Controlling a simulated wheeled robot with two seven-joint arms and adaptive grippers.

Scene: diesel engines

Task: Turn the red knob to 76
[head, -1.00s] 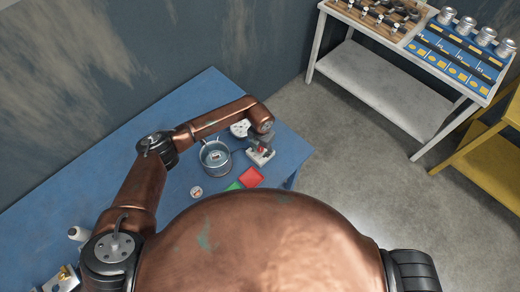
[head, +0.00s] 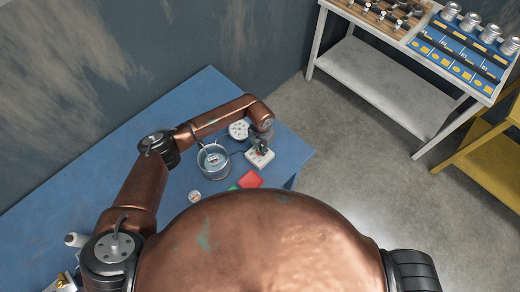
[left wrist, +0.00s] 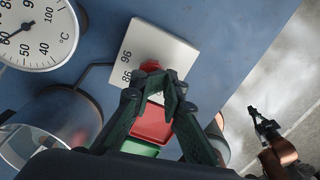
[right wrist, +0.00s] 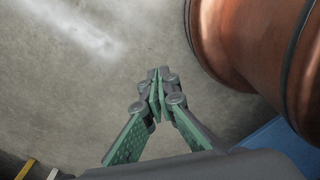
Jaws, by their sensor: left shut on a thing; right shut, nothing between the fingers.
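The red knob (left wrist: 149,66) sits on a white control box (left wrist: 165,45), which also shows in the head view (head: 261,161). The numbers 96 and 86 are readable beside the knob in the left wrist view. My left gripper (left wrist: 163,82) is shut on the red knob, and its fingers hide much of it. In the head view my left gripper (head: 261,143) is over the box. My right gripper (right wrist: 158,76) is shut and empty above the bare floor, away from the box.
A round °C dial (left wrist: 30,30) and a glass-and-metal pot (left wrist: 62,120) stand beside the box on the blue table (head: 205,105). A red tile (left wrist: 152,123) and a green tile (left wrist: 143,149) lie close by. A shelf (head: 380,85) stands across the floor.

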